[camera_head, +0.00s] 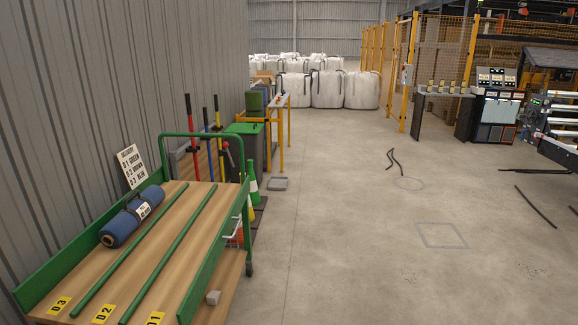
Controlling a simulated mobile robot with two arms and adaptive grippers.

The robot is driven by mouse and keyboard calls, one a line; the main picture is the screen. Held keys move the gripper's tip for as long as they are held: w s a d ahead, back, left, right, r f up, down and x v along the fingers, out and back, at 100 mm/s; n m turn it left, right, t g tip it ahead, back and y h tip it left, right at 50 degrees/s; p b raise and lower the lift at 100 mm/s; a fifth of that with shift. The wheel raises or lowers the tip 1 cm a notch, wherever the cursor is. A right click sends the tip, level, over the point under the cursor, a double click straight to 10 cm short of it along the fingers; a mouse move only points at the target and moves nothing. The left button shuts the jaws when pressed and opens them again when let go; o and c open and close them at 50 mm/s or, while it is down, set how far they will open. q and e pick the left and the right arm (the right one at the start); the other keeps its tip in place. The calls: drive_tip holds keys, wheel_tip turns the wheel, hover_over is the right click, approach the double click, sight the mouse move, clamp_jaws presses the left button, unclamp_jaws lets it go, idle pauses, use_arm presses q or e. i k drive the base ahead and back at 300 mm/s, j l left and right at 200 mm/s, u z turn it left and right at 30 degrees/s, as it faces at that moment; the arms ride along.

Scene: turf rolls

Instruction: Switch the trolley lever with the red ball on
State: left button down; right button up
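The trolley (232,236) stands at the lower left, with a green frame and a wooden deck. Its deck is split by green rails into lanes marked D1, D2 and D3. A dark blue roll (132,216) with a white label lies in lane D3. A small red spot on a dark upright part (226,145) shows by the trolley's far green handle; I cannot tell whether it is the lever's red ball. The lever's position cannot be made out. Neither of my grippers is in view.
A delivery sign (131,166) leans by the corrugated wall. Long-handled tools (205,128), a green-lidded bin (247,140) and a green cone (253,183) stand beyond the trolley. White bags (327,88) are at the back. Open floor lies to the right, with dark strips (535,207).

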sight(225, 144)
drive_tip(key=i, duration=2.8)
drive_tip(key=u, duration=0.25)
